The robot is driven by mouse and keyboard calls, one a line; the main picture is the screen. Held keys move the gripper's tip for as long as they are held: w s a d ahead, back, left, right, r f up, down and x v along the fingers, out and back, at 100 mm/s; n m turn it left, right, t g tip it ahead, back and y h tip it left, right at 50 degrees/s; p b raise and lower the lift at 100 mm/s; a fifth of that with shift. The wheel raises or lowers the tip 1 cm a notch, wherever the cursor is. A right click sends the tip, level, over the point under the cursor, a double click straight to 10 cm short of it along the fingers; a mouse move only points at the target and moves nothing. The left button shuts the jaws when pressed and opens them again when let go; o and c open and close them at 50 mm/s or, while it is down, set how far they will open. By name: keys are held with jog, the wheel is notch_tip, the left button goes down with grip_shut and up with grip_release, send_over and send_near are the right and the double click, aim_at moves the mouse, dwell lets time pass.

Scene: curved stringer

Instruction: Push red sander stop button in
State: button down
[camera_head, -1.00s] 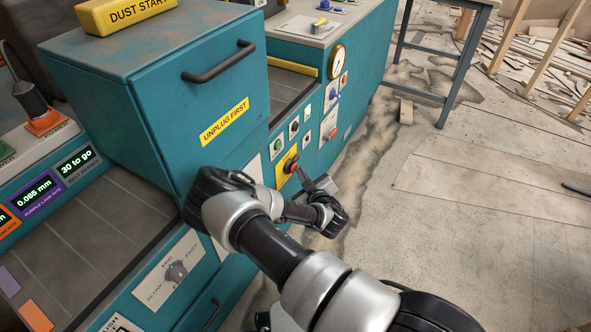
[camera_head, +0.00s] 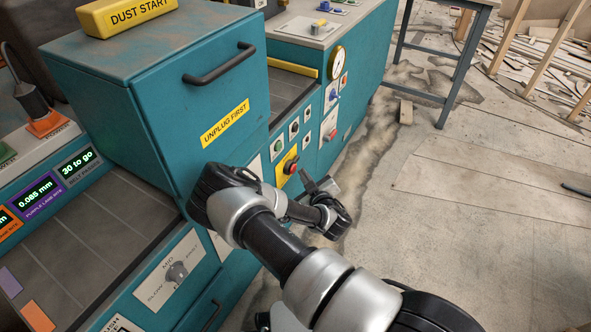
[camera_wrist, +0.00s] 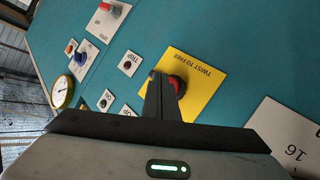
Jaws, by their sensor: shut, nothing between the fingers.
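The red stop button (camera_head: 291,167) sits on a yellow plate (camera_head: 281,171) on the teal machine's side panel. In the wrist view the red button (camera_wrist: 179,83) is partly hidden behind my fingers, and the yellow plate (camera_wrist: 205,92) reads "TWIST TO FREE". My gripper (camera_head: 305,174) is shut and empty, its tip just to the right of the button in the head view. A small gap seems to show there. In the wrist view the gripper (camera_wrist: 157,76) points at the plate; contact cannot be told from that view.
Other small controls and a gauge (camera_head: 337,61) are on the panel near the button. A drawer handle (camera_head: 220,64) sticks out above an "UNPLUG FIRST" label (camera_head: 225,123). The floor (camera_head: 470,190) right of the machine is mostly clear. A workbench (camera_head: 440,60) stands behind.

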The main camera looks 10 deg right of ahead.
jog(key=shift+s+d, duration=0.15)
jog(key=shift+d, duration=0.05)
jog(key=s+d, duration=0.1)
jog(key=d, duration=0.1)
jog(key=s+d+p, duration=0.1)
jog(key=s+d, duration=0.1)
dwell(0.6)
dwell(0.3)
